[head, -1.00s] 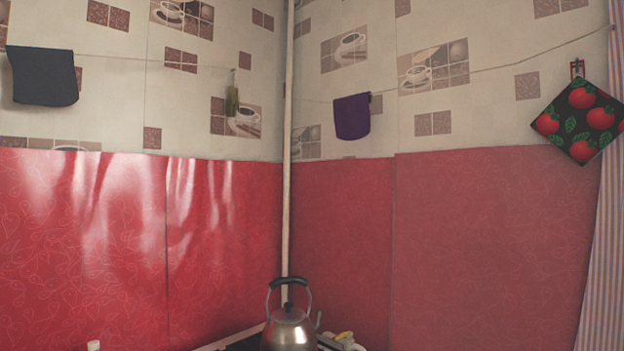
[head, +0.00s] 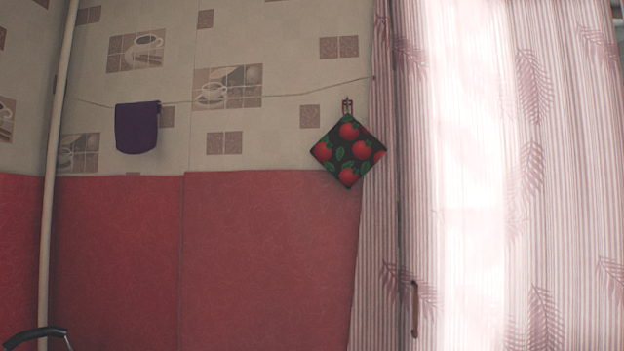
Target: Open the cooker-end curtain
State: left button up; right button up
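The curtain (head: 575,200) hangs at the right of the head view. It is pale with thin reddish stripes and dark pink leaf prints. Bright light comes through its middle, and it covers most of what is behind it. Its left edge lies beside the red and tiled wall. A slim brownish upright handle (head: 415,309) shows low on the curtain's left part; I cannot tell what it is fixed to. The curtain's lower end is out of the picture. Neither of my grippers is in view.
A tomato-print potholder (head: 348,150) hangs by the curtain's left edge from a line along the wall. A purple cloth (head: 137,127) hangs further left. A pale pipe (head: 54,190) runs up the corner. The kettle's black handle (head: 36,337) shows at bottom left.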

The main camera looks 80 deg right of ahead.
aim_at(510, 113)
jog(key=z, duration=3.7)
